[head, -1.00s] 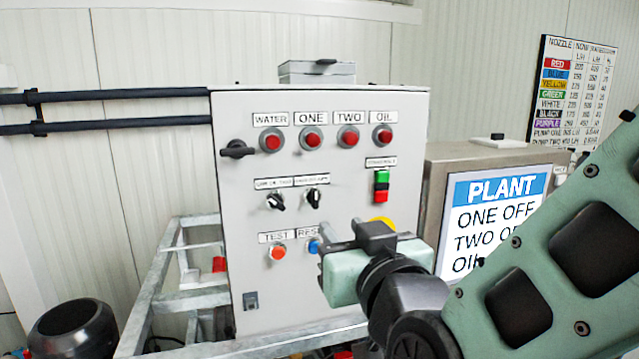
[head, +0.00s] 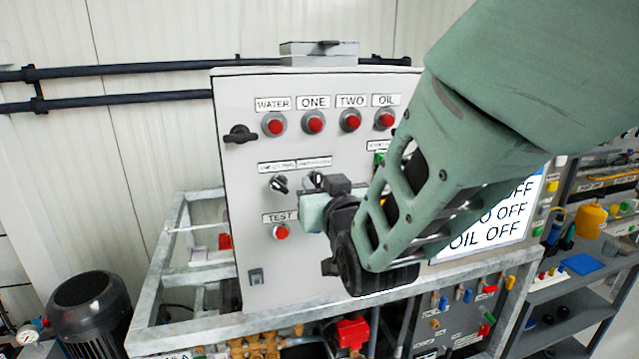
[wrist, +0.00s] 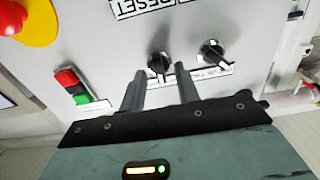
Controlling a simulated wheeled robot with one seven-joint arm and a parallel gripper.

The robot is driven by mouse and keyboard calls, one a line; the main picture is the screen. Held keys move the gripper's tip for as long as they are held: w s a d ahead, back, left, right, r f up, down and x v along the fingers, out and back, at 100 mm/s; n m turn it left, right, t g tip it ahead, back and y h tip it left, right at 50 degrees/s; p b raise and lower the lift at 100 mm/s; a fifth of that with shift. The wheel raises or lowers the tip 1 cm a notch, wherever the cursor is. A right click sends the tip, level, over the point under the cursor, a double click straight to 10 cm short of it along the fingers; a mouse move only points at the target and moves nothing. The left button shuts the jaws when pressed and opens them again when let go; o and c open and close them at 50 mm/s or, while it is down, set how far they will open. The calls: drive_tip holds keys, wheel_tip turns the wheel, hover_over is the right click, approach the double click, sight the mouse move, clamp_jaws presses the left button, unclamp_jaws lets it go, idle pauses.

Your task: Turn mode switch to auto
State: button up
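Two black rotary switches with white pointers sit side by side on the grey panel. The left switch (head: 279,184) is clear of my arm. The right switch (head: 316,178) is partly hidden by my gripper. Their labels are too small to read, so I cannot tell which is the mode switch. The wrist view, turned over, shows the right switch (wrist: 158,65) and the left switch (wrist: 213,52). My gripper (wrist: 159,72) is open, with its two fingers apart on either side of the right switch's line. Contact with the knob cannot be made out.
Red lamps (head: 312,122) run along the panel top. A TEST button (head: 281,232) lies below the switches. In the wrist view, a red and green button block (wrist: 73,87) and a red emergency stop on yellow (wrist: 32,18) are left of my fingers. A black handle (head: 239,134) protrudes at the panel's left.

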clamp_jaws()
